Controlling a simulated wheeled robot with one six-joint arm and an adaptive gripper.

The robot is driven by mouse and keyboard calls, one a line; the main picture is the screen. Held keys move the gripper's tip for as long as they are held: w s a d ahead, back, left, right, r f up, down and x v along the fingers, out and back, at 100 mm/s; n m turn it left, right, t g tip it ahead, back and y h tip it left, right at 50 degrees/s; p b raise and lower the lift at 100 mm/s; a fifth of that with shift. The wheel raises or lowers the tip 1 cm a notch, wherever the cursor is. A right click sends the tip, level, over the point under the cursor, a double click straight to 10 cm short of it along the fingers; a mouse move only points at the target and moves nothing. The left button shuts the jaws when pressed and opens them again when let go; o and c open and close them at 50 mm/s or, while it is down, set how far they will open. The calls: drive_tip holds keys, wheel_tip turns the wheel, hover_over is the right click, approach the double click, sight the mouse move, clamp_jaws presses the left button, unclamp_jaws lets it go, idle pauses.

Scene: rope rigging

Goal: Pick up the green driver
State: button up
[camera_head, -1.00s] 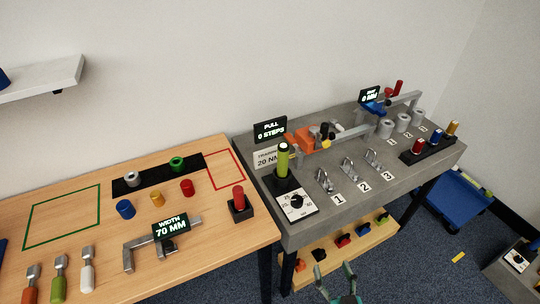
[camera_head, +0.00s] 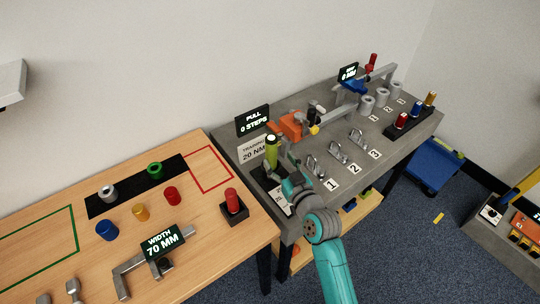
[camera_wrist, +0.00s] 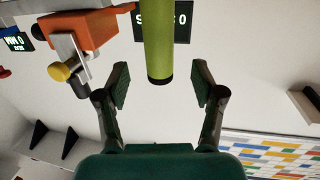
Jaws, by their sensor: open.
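My gripper (camera_head: 285,168) is just right of the driver in the head view. In the wrist view my gripper (camera_wrist: 161,84) is open, one finger on each side of the driver's end, with a gap on both sides. The driver's lower part and holder are partly hidden by my gripper in the head view.
Numbered metal clips (camera_head: 338,153) line the bench front. A wooden table (camera_head: 190,245) adjoins at left.

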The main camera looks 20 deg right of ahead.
sight(274, 152)
drive_tip(key=shift+w+a+f, duration=0.1)
drive_tip(key=shift+w+a, duration=0.1)
drive_tip(key=shift+w, duration=1.45)
drive_tip(key=shift+w+a, duration=0.15)
drive_tip(key=shift+w, duration=1.5)
